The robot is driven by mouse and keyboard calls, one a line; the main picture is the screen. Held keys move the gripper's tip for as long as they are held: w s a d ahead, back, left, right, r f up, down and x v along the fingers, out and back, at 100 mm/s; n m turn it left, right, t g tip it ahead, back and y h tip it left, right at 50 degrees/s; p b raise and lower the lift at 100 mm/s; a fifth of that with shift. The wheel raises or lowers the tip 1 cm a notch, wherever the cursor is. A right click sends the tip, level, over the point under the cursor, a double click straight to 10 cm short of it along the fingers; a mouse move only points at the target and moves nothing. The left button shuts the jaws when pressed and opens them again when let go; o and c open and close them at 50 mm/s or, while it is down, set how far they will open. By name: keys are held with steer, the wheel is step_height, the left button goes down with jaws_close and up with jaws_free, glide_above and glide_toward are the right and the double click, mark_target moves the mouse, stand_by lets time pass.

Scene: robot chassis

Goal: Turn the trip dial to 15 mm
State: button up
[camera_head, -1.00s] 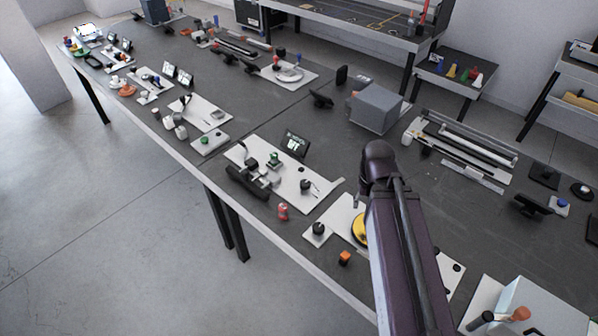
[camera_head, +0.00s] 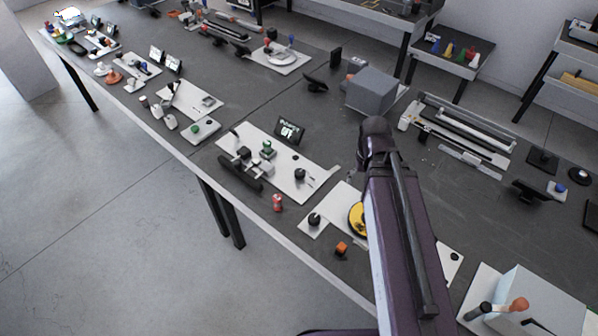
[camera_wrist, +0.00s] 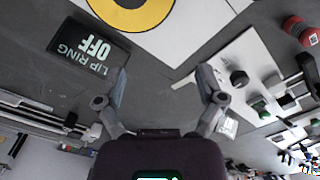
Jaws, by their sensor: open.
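Two black knobs that could be the trip dial show in the head view: one (camera_head: 300,174) on the long white plate (camera_head: 318,180), the other (camera_head: 314,219) on a small white plate near the bench's front edge. I cannot tell which is the trip dial, and no 15 mm mark is readable. In the wrist view a black knob (camera_wrist: 240,78) on a white plate lies to the right of my gripper (camera_wrist: 163,80). My gripper is open and empty, its fingers apart from everything. In the head view my gripper is hidden behind my arm.
A sign reading LIP RING OFF (camera_wrist: 88,50) and a yellow ring (camera_wrist: 130,8) lie near my gripper. A red can-like object (camera_head: 277,202) and an orange block (camera_head: 341,248) stand near the front edge. A grey box (camera_head: 371,90) stands farther back.

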steer(key=w+a+n, duration=0.5)
steer(key=w+a, duration=0.2)
steer(key=r+n+p, duration=0.1)
steer(key=n, duration=0.7)
glide_above(300, 172)
steer(key=shift+w+a+r, duration=0.1)
steer(key=shift+f, duration=0.2)
step_height(300, 172, down, 13)
steer(key=b, duration=1.3)
steer(key=shift+f+b, duration=0.2)
steer(key=shift+b, duration=0.1)
steer(key=c, duration=1.1)
